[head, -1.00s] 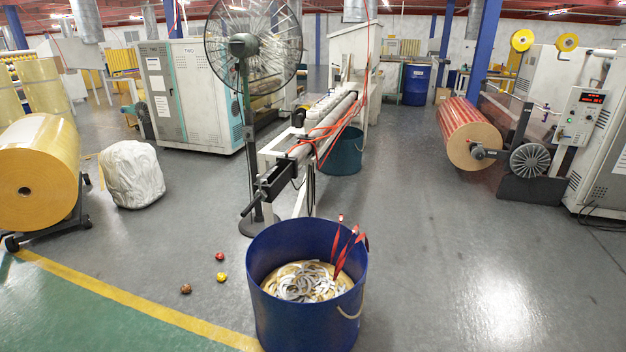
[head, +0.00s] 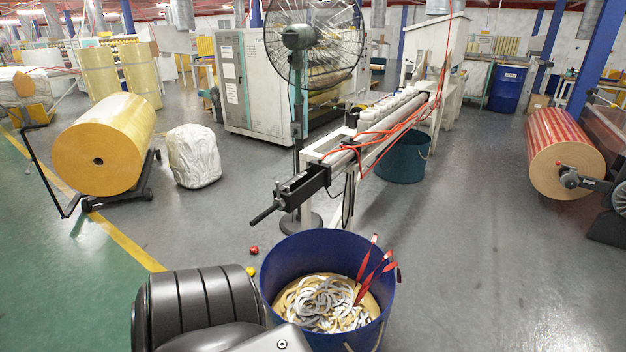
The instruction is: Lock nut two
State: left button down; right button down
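I cannot make out a nut for certain. A long white rewinding machine (head: 375,130) runs away from me in the middle of the head view. Its near end carries a black block with a rod-like handle (head: 265,214) pointing to the lower left. A small red round object (head: 254,250) and a small yellow one (head: 250,271) lie on the floor left of the blue bin; I cannot tell what they are. A black ribbed link of my arm fills the bottom left. Neither gripper shows.
A blue bin (head: 275,283) holding tangled tape strips (head: 325,302) stands close in front. A fan (head: 298,120) stands beside the machine. A large yellow roll (head: 98,162) and white bundle (head: 193,150) are left, a red roll (head: 556,140) right. Floor between bin and red roll is clear.

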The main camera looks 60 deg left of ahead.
aim_at(280, 201)
jog(key=u, duration=0.35)
jog(key=i, duration=0.75)
jog(key=u, duration=0.85)
jog(key=i, duration=0.3)
jog(key=u, duration=0.3)
